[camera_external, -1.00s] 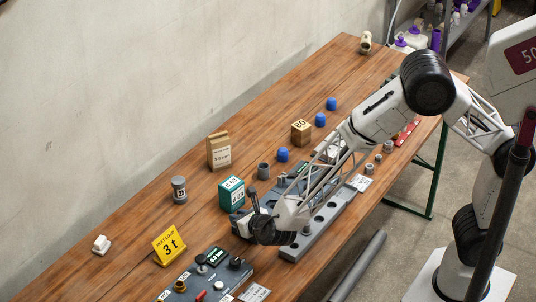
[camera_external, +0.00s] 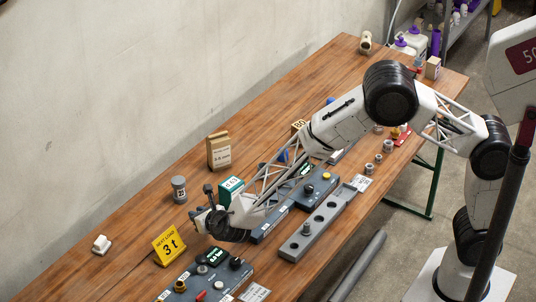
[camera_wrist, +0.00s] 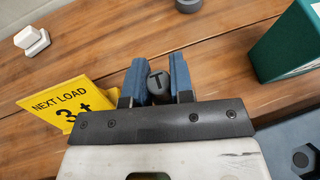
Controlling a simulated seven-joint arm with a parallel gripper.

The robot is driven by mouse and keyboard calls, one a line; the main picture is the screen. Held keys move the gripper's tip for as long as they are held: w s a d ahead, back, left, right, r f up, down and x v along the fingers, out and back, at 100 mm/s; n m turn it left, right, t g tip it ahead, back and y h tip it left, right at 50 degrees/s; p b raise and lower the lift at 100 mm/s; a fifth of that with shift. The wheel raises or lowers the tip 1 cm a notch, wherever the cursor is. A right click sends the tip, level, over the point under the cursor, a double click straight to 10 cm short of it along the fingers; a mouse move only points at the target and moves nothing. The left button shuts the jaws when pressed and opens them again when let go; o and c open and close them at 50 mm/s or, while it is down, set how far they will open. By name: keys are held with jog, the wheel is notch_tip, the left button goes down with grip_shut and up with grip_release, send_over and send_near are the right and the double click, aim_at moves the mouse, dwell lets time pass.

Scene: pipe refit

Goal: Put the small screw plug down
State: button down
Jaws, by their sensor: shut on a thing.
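The small screw plug (camera_wrist: 157,84) is a dark grey round piece with a T-like mark on its face. In the wrist view it sits between the two blue fingers of my gripper (camera_wrist: 158,80), which is shut on it. In the external view my gripper (camera_external: 203,203) is over the table, between the yellow sign and the teal box. The plug cannot be made out clearly in that view. Whether it touches the wood is hard to tell.
A yellow "NEXT LOAD 3 t" sign (camera_external: 168,246) stands left of my gripper. A teal box (camera_external: 229,188) is to its right and a grey canister (camera_external: 179,189) behind. A grey rack with holes (camera_external: 305,238) and a panel (camera_external: 190,281) lie in front. Bare wood lies toward the wall.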

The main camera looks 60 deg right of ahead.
jog(key=shift+w+a+f, duration=0.1)
jog(key=shift+w+a, duration=0.15)
jog(key=shift+w, duration=0.3)
jog(key=shift+w+a, duration=0.2)
jog(key=shift+w, duration=0.35)
jog(key=shift+f, duration=1.75)
jog(key=shift+f, duration=0.15)
jog(key=c, duration=1)
grip_release()
